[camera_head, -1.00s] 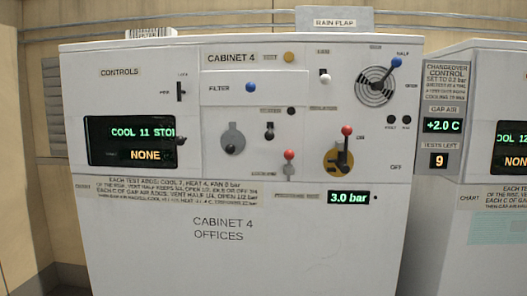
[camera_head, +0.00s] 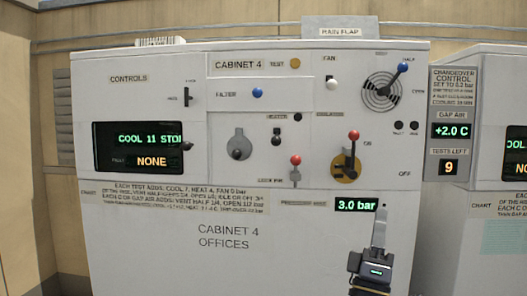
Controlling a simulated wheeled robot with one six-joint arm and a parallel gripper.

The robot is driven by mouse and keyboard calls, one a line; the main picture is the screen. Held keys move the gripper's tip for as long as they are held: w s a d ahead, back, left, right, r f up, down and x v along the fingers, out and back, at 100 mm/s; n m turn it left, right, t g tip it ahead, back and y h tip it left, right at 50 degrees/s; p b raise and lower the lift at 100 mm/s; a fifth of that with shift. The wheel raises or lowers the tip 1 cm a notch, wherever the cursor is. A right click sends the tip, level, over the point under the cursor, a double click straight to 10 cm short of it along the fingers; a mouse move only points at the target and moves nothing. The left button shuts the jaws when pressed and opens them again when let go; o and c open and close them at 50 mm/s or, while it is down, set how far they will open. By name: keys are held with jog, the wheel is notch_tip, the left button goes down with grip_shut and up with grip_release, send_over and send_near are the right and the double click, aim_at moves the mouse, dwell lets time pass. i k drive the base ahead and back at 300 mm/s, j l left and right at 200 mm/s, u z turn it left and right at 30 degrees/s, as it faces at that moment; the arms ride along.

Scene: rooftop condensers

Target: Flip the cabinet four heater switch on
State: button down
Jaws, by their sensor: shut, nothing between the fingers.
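Cabinet 4 (camera_head: 130,225) is a white cabinet with its panel facing me. The heater switch (camera_head: 276,134) is a small black toggle under a small dark label, near the middle of the panel. Its lever is too small to tell which way it is set. My gripper (camera_head: 381,212) points up in front of the lower right of the cabinet, just below the 3.0 bar display. It is shut and empty, and lies lower and to the right of the switch, apart from it.
A red-knobbed isolator lever (camera_head: 354,136) on a yellow plate stands right of the switch. A neighbouring cabinet (camera_head: 500,90) stands at right.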

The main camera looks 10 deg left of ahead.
aim_at(276, 141)
jog(key=z, duration=0.3)
jog(key=i+j+z, duration=0.1)
jog(key=j+z, duration=0.4)
jog(key=j, duration=0.3)
jog(key=j+z, duration=0.45)
jog(key=j, duration=1)
jog(key=k+j, duration=0.15)
jog(key=j, duration=0.5)
jog(key=j+z, duration=0.1)
jog(key=j, duration=0.55)
jog(key=k, duration=0.05)
